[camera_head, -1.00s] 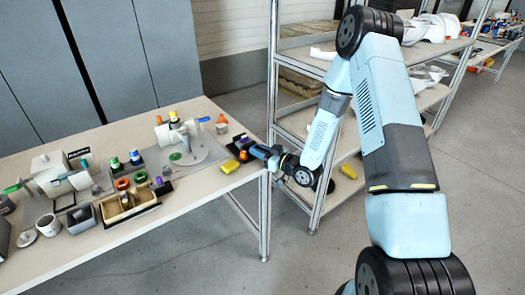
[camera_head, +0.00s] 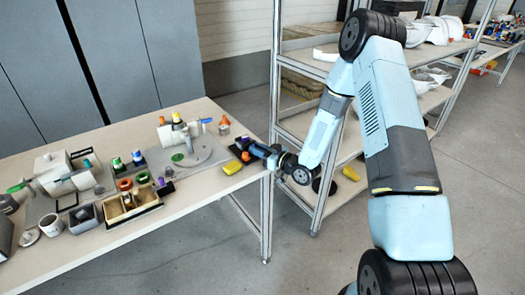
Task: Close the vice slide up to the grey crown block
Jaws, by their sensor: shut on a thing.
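My gripper (camera_head: 250,150) is at the right end of the workbench, reached from the right. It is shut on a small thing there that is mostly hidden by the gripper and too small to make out. A small dark block with orange and purple parts (camera_head: 245,156) is beside the fingertips. Left of it stands a grey fixture plate (camera_head: 203,152) with a green disc, a white cylinder and a blue handle. I cannot tell for certain which parts are the vice slide and the grey crown block, or the gap between them.
A yellow piece (camera_head: 231,168) lies near the bench (camera_head: 195,193) edge, just below the gripper. A wooden tray (camera_head: 118,216), a mug (camera_head: 51,224) and a white machine (camera_head: 62,172) stand to the left. A metal shelf rack (camera_head: 318,213) stands right of the bench.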

